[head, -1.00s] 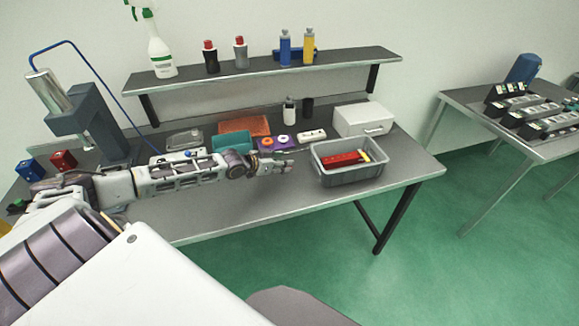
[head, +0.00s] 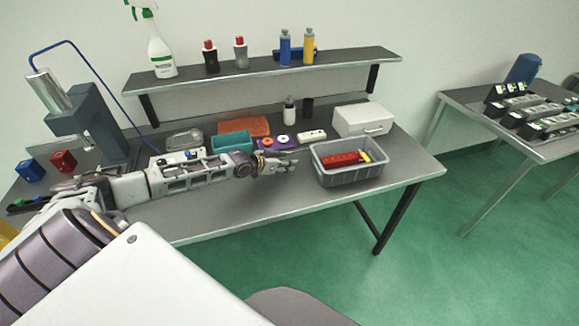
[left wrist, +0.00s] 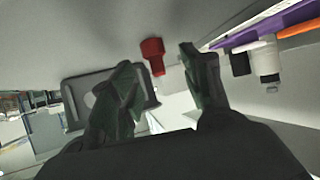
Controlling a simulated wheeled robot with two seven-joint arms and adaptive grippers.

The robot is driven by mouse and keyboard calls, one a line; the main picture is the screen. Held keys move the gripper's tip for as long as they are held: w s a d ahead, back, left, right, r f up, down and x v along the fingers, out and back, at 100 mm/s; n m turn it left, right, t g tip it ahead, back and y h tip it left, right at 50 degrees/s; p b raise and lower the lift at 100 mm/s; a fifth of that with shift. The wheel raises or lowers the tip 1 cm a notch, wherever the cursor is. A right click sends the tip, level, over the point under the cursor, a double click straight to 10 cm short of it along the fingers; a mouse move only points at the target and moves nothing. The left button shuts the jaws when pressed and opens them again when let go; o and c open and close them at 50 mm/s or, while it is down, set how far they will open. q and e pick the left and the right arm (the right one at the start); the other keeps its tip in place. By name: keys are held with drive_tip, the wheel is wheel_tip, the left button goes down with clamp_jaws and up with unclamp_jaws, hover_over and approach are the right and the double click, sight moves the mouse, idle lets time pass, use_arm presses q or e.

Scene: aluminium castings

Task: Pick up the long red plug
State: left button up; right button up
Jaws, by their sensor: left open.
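In the left wrist view, a short-looking red piece (left wrist: 152,54) with a narrower end shows between the two fingers of my left gripper (left wrist: 160,85), apart from them. It looks like the red plug, but its full length is hard to judge. I cannot make it out in the head view, where the gripper may hide it. There my left gripper (head: 280,165) is open and low over the front of the table, left of the grey bin. My right gripper is not in view.
The grey bin (head: 347,180) holds a red object (head: 345,158) and a yellow one. A teal tray (head: 232,143), a purple mat (head: 277,143), a white block (head: 312,135) and a white box (head: 362,119) stand behind. The table's front edge is close.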

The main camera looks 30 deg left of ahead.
use_arm(q)
drive_tip(key=shift+x, duration=1.1)
drive_tip(key=c, duration=0.8)
